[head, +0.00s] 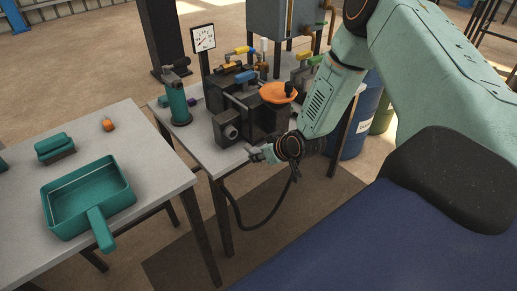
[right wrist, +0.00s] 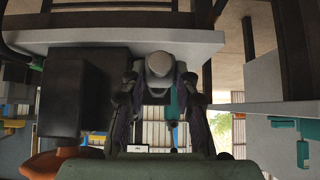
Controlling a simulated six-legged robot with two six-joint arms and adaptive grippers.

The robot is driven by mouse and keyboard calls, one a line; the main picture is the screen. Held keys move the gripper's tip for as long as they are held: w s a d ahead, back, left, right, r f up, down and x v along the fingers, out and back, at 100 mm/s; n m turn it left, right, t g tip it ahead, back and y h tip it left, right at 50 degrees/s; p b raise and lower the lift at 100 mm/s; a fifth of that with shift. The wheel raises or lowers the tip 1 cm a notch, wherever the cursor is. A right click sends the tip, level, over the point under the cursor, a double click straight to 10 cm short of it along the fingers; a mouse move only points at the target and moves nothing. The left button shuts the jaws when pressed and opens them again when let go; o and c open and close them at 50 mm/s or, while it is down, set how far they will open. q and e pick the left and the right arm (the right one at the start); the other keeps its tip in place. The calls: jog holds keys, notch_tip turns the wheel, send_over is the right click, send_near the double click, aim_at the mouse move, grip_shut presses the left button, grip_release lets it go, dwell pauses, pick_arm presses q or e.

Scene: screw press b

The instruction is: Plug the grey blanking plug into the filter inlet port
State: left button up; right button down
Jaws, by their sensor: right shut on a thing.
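My right gripper (head: 260,153) is at the front edge of the press table in the head view. In the right wrist view, my right gripper (right wrist: 160,88) is shut on the grey blanking plug (right wrist: 160,64), whose rounded grey end shows between the fingers. In the head view the plug is too small to tell apart from the fingertips. A dark grey block with a round port (head: 231,132), which looks like the filter inlet, sits at the machine's front left. The gripper is to its right and a little nearer, apart from it. My left gripper is not in view.
The dark machine (head: 262,118) carries an orange dish (head: 278,92). A teal bottle jack (head: 178,103) and a gauge (head: 203,39) stand on the left. A dark hose (head: 240,222) hangs below the table. A teal dustpan (head: 90,193) lies on the left table.

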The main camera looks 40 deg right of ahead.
aim_at(248, 144)
jog(key=shift+s+d, duration=0.1)
jog(key=shift+d, duration=0.15)
jog(key=w, duration=0.1)
jog(key=w+b, duration=0.2)
jog(key=shift+w+a+f, duration=0.15)
jog(key=shift+w+a, duration=0.15)
jog(key=shift+w, duration=0.1)
jog(key=shift+w+b, duration=0.55)
jog(key=shift+b, duration=0.15)
jog(key=shift+w+a, duration=0.1)
jog(key=shift+w, duration=0.3)
jog(key=c, duration=1.5)
grip_release()
grip_shut()
